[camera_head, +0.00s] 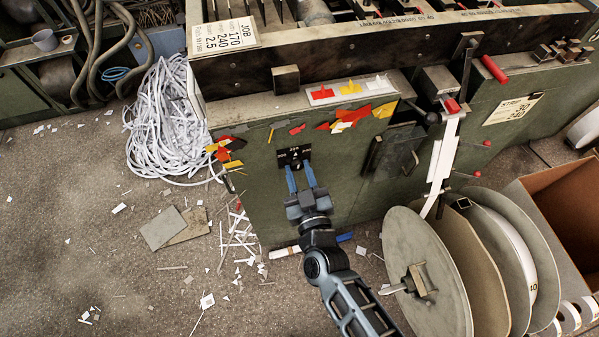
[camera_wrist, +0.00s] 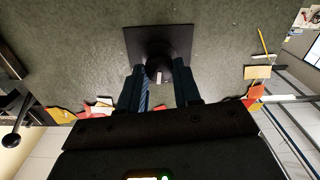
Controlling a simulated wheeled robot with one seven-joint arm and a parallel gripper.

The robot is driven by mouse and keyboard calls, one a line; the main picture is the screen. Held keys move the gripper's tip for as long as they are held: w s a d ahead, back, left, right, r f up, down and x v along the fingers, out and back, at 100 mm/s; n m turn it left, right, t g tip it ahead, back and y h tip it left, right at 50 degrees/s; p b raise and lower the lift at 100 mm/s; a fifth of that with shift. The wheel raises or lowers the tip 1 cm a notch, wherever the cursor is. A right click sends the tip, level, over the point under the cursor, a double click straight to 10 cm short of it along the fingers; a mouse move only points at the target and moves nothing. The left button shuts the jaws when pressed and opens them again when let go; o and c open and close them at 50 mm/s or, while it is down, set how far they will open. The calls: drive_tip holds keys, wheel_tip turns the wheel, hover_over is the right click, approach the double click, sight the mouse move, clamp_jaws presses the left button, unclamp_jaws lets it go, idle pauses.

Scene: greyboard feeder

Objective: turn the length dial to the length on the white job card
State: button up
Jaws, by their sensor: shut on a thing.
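The white job card (camera_head: 225,36) lies on the top left of the green machine, printed JOB with figures that look like 170, 240 and 2.5. The length dial (camera_head: 292,153) is a small black plate with pale marks on the machine's front; its figures are too small to read surely. My gripper (camera_head: 299,174) reaches it from below, its blue fingers shut on the dial's knob. In the wrist view the dark knob (camera_wrist: 158,64) with a pale mark sits between the fingertips of my gripper (camera_wrist: 159,92), in front of the square plate (camera_wrist: 178,33). The fingers hide part of the knob.
Coloured paper scraps (camera_head: 350,118) lie along the machine's edge. A tangle of white strip (camera_head: 170,125) lies on the floor at left. The space before the dial's left side is clear.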

drive_tip(key=m+b, duration=0.1)
drive_tip(key=m, duration=0.5)
drive_tip(key=shift+d+f+b, duration=0.1)
drive_tip(key=shift+b, duration=0.3)
drive_tip(key=m+b, duration=0.1)
drive_tip(key=m, duration=0.3)
drive_tip(key=shift+m+b, duration=0.3)
drive_tip(key=shift+m, duration=0.1)
drive_tip(key=o, duration=1.1)
drive_tip(key=shift+c, duration=0.2)
drive_tip(key=shift+s, duration=0.1)
drive_tip(key=v, duration=0.7)
drive_tip(key=shift+s, duration=0.3)
drive_tip(key=shift+d, duration=0.2)
